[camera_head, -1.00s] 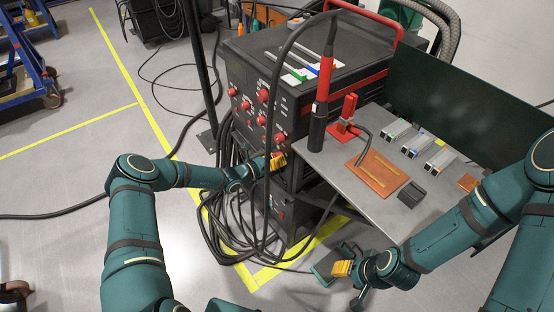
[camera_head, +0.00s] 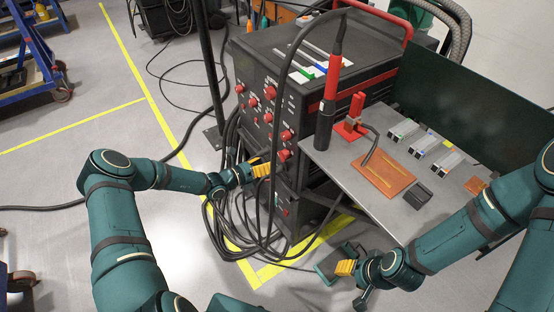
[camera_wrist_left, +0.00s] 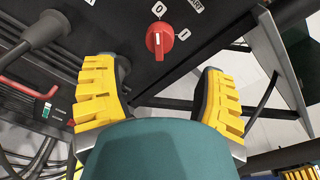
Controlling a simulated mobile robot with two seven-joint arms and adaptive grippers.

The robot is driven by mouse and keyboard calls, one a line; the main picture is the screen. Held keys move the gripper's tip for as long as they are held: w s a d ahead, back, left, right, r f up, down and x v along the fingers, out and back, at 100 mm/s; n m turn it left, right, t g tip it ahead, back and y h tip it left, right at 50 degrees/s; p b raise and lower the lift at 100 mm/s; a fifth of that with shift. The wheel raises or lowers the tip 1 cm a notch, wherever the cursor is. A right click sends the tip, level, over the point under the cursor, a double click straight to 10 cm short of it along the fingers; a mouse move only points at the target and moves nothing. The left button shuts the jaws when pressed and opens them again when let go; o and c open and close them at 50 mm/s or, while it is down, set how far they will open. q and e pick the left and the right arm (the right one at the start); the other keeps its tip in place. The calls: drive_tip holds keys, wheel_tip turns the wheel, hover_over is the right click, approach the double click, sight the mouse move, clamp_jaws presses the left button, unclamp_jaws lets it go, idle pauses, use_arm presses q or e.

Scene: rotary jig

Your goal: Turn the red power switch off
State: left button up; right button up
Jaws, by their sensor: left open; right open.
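The red power switch (camera_wrist_left: 160,42) is a rotary knob on the black panel in the left wrist view. A white 0 is above it and a white I to its right; I cannot tell which mark it points to. In the head view it seems to be the lowest red knob (camera_head: 284,155) on the cabinet front. My left gripper (camera_head: 261,169) is open and empty, just left of the panel; in the wrist view the switch lies ahead, between and beyond its yellow fingers (camera_wrist_left: 160,72). My right gripper (camera_head: 345,267) is open and empty, below the table's front edge.
The black cabinet (camera_head: 330,75) carries several other red knobs. A thick cable plug (camera_wrist_left: 42,32) and a red handle (camera_wrist_left: 28,87) stick out of the panel. Cables hang beside the left gripper. A grey table (camera_head: 400,215) juts out right of the cabinet.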

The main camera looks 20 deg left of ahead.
use_arm(q)
drive_tip(key=shift+v, duration=2)
